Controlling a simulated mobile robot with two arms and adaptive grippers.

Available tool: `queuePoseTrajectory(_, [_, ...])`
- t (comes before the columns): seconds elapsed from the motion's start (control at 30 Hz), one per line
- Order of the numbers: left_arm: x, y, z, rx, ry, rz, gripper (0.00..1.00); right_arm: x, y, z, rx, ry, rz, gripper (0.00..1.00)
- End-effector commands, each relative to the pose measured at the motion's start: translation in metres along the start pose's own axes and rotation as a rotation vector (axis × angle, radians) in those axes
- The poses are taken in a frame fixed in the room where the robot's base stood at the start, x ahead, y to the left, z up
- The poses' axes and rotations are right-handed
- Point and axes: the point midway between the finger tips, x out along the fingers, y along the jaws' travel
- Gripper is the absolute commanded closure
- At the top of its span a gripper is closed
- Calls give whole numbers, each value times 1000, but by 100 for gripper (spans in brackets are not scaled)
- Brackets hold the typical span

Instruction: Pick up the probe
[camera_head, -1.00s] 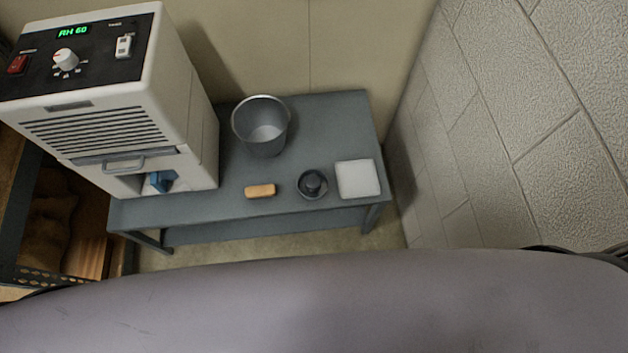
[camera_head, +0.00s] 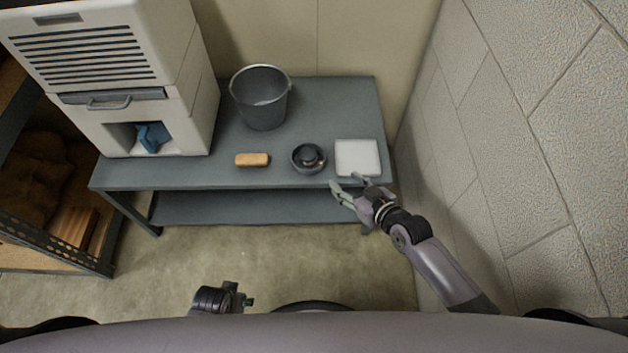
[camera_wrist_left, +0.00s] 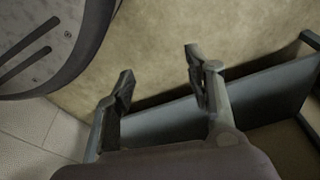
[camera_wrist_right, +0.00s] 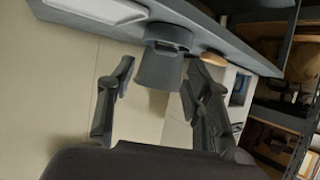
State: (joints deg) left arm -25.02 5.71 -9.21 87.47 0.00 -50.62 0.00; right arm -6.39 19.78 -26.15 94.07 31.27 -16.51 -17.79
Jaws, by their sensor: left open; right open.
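No thing here is clearly recognisable as the probe; the likeliest is a dark round piece (camera_head: 308,157), a short cylinder in a shallow dish near the table's front edge. My right gripper (camera_head: 346,183) is open and empty at the table's front edge, in front of the white pad and right of the dark piece. My left gripper (camera_wrist_left: 158,68) is open and empty over the floor, away from the table; in the head view only part of that arm's end shows.
The grey table (camera_head: 335,105) carries a metal bucket (camera_head: 262,105), a tan block (camera_head: 252,160), a white pad (camera_head: 357,157) and a white machine (camera_head: 160,75) with a blue part (camera_head: 153,137) in its opening. A block wall (camera_head: 510,150) stands close on the right. A shelf (camera_head: 60,230) stands left.

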Motion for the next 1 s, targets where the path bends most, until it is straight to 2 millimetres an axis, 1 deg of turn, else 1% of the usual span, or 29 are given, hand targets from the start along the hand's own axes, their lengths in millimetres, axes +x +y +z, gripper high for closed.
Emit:
queuePoseTrajectory(0.03, [2, 0, -3, -1, 6, -1, 52, 2, -5, -9, -11, 30, -17, 54])
queuePoseTrajectory(0.1, [-2, -1, -7, -1, 7, -1, 52, 1, -10, -22, -18, 55, -31, 54])
queuePoseTrajectory(0.2, [-8, -1, -12, -2, 11, -2, 52, 6, -12, -29, -20, 68, -38, 54])
queuePoseTrajectory(0.27, [-13, -1, -16, -3, 17, -2, 52, 14, -12, -30, -20, 69, -38, 54])
queuePoseTrajectory(0.37, [-25, -2, -25, -4, 26, -3, 52, 33, -13, -30, -19, 69, -37, 54])
queuePoseTrajectory(0.5, [-44, -3, -36, -6, 38, -4, 52, 59, -14, -32, -19, 68, -37, 54])
queuePoseTrajectory(0.7, [-75, -4, -49, -9, 55, -7, 52, 91, -15, -33, -19, 67, -36, 54])
queuePoseTrajectory(0.8, [-90, -5, -53, -11, 63, -8, 52, 105, -15, -34, -20, 66, -36, 54])
queuePoseTrajectory(0.9, [-102, -6, -56, -12, 68, -9, 52, 114, -15, -35, -19, 66, -36, 54])
queuePoseTrajectory(1.0, [-109, -6, -57, -12, 71, -10, 52, 119, -16, -35, -19, 65, -37, 54])
